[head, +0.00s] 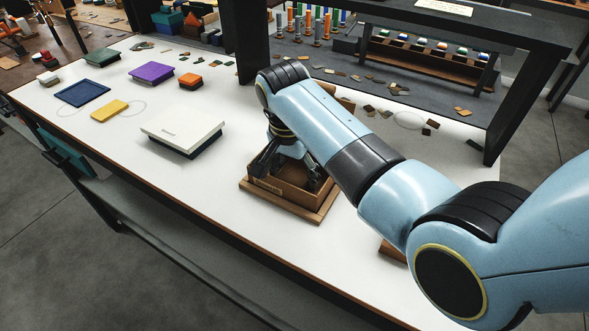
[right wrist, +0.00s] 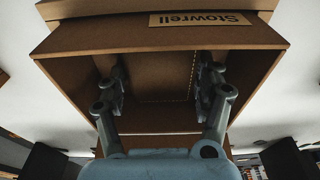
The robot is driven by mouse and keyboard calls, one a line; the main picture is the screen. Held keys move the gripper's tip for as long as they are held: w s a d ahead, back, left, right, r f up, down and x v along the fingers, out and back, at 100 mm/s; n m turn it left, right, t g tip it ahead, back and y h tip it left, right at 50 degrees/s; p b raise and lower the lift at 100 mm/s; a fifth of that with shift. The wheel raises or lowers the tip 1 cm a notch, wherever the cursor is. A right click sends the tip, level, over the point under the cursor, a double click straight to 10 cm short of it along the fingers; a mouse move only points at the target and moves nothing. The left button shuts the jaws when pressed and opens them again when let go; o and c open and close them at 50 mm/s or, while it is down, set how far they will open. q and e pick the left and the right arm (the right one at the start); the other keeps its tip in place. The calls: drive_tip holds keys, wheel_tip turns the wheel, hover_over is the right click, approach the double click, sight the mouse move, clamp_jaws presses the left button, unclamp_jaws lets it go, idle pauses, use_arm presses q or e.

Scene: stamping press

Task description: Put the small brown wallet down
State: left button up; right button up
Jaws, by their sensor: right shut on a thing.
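My right gripper (head: 291,172) reaches down into an open brown box (head: 295,198) on the white table. In the right wrist view the fingers of the gripper (right wrist: 160,95) are inside the box walls (right wrist: 90,42), shut on the small brown wallet (right wrist: 155,82). The wallet is a flat brown piece with a pale stitched line near its right edge. Its brown nearly matches the box, so its lower edge and any contact with the box floor cannot be told. In the head view the gripper and box wall hide it. My left gripper is not in view.
The box stands on a wooden board (head: 318,218) and bears a "Stowrell" label (right wrist: 200,19). A white box (head: 183,131) with a dark base lies to the left. Purple (head: 151,72), blue (head: 82,93) and yellow (head: 110,111) items lie farther left. A dark press frame (head: 253,45) stands behind.

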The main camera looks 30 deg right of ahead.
sight(290, 181)
drive_tip(key=o, duration=1.2)
drive_tip(key=shift+f, duration=0.1)
drive_tip(key=r, duration=0.4)
drive_tip(key=a+r, duration=0.1)
drive_tip(key=r, duration=0.3)
drive_tip(key=s+r, duration=0.1)
drive_tip(key=r, duration=0.3)
drive_tip(key=shift+a+r+b, duration=0.1)
drive_tip(key=shift+a+b, duration=0.15)
drive_tip(key=shift+b, duration=0.05)
